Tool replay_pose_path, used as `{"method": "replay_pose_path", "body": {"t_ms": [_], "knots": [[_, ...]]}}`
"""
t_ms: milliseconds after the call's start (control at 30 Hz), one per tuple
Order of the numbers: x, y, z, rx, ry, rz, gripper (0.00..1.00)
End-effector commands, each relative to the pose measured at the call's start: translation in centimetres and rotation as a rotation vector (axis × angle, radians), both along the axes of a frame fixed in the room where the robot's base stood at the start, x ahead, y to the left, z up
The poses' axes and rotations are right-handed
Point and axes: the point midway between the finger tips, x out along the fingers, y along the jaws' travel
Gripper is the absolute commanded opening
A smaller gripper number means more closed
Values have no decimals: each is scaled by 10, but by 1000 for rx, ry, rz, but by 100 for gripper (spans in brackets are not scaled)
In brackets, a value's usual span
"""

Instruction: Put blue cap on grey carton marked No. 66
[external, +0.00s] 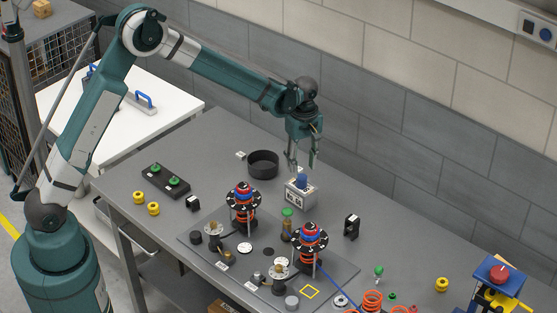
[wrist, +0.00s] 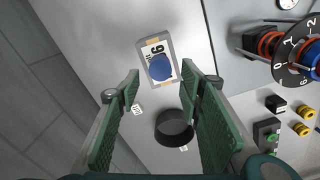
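The grey carton (external: 299,193) stands on the grey table, with a white label whose digits look like 66. It also shows in the wrist view (wrist: 145,46), its label partly covered by the blue cap. The blue cap (external: 302,181) appears to rest upright on the carton's top. In the wrist view the cap (wrist: 160,68) lies between and just beyond my fingertips. My gripper (external: 303,164) is open and empty above the cap, its green fingers (wrist: 160,77) spread on either side and apart from it.
A black round bowl (external: 263,164) stands left of the carton. A fixture plate (external: 335,277) with dial-topped posts (external: 243,197) and small parts lies in front. A black bracket (external: 351,227) stands to the right. Bare table lies right of the carton, before the wall.

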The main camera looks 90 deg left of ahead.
Motion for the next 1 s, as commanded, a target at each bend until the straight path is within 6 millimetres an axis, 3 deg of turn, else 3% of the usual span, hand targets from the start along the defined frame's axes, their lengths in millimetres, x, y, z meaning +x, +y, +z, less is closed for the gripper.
{"method": "replay_pose_path", "body": {"t_ms": [200,400,1000], "knots": [[0,0,32,0,0,0,37],[1,0,52,0,0,0,37],[0,0,59,0,0,0,37]]}}
